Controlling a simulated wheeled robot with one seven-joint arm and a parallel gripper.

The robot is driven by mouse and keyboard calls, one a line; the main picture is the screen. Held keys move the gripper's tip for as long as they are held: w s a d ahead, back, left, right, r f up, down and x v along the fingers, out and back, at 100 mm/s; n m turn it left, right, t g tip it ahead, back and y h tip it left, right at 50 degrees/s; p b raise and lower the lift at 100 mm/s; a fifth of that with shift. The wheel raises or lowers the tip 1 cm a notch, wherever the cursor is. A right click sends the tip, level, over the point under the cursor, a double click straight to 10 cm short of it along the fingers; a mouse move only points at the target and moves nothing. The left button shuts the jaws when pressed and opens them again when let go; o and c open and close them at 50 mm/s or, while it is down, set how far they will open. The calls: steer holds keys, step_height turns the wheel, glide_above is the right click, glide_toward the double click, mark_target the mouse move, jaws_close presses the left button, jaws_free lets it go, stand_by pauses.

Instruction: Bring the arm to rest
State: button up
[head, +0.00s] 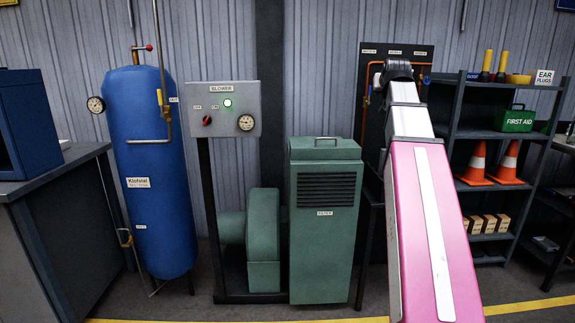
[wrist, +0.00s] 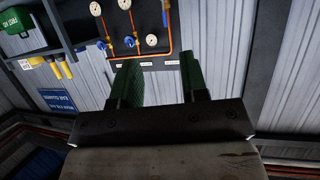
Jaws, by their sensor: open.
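My gripper (wrist: 158,80) shows in the wrist view with its two dark green fingers apart and nothing between them. Beyond the fingers is a wall panel with gauges (wrist: 125,22) and orange pipes, upside down in this view. In the head view my pink and white arm reaches forward and up at right of centre, ending in a dark part in front of the same dark panel (head: 424,52). The gripper fingers cannot be made out in the head view.
A green filter cabinet (head: 324,225) stands left of my arm, with a blower control box (head: 224,108) and a blue tank (head: 155,190) further left. Shelves (head: 500,133) with cones and a first aid box (head: 515,120) stand close on the right. Some floor is clear in front.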

steer(key=s+a+f+n+g+y, duration=0.1)
steer(key=s+a+f+g, duration=0.2)
steer(key=f, duration=1.5)
steer(key=a+f+g+y, duration=0.1)
steer(key=a+f+g, duration=0.3)
steer(key=f, duration=1.5)
steer(key=s+a+f+g, duration=0.3)
steer(key=s+f, duration=0.7)
steer(key=f, duration=0.4)
steer(key=s+a+f+g, duration=0.3)
steer(key=s+a+f, duration=0.2)
steer(key=s+f, duration=0.5)
step_height(320, 180, down, 4)
steer(key=shift+r+n, duration=0.15)
steer(key=shift+n, duration=0.25)
